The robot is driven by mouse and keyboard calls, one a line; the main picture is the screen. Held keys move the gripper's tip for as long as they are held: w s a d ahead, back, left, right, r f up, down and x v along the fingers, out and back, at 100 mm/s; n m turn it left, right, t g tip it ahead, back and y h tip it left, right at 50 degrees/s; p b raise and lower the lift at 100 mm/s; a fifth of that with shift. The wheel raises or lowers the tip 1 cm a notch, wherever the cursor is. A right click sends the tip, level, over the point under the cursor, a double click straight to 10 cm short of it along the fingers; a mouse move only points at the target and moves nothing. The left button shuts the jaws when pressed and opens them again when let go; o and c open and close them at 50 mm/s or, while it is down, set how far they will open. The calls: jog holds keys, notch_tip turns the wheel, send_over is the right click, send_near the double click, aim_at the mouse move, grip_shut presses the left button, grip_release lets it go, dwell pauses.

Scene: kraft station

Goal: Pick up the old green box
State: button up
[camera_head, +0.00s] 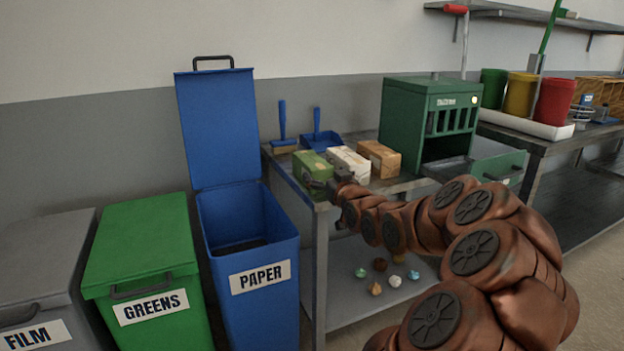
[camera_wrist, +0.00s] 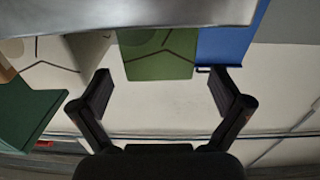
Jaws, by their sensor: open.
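The green box (camera_head: 312,167) stands on the left end of the metal table, leftmost in a row of three boxes. My gripper (camera_head: 336,184) is close in front of it in the head view and partly covers its lower right. In the wrist view, the green box (camera_wrist: 158,60) is at the top middle with a dark curved line on its face. My open fingers (camera_wrist: 163,86) frame the space below it in the picture, with nothing between them. The picture appears upside down, and a grey edge cuts off part of the box.
A white box (camera_head: 349,160) and a brown box (camera_head: 380,157) stand close to the right. A green cabinet (camera_head: 410,112) stands further right. The open blue paper bin (camera_head: 250,262) is left of the table.

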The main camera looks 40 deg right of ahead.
jog(key=shift+f+b+x, duration=0.15)
jog(key=shift+b+x, duration=0.05)
jog(key=shift+x, duration=0.95)
jog(key=shift+f+b+x, duration=0.15)
jog(key=shift+b+x, duration=0.05)
jog(key=shift+x, duration=0.95)
jog(key=shift+w+d, duration=0.3)
jog(key=shift+w, duration=0.3)
jog(key=shift+c, duration=0.3)
jog(key=c, duration=1.1)
jog(key=shift+r, duration=0.1)
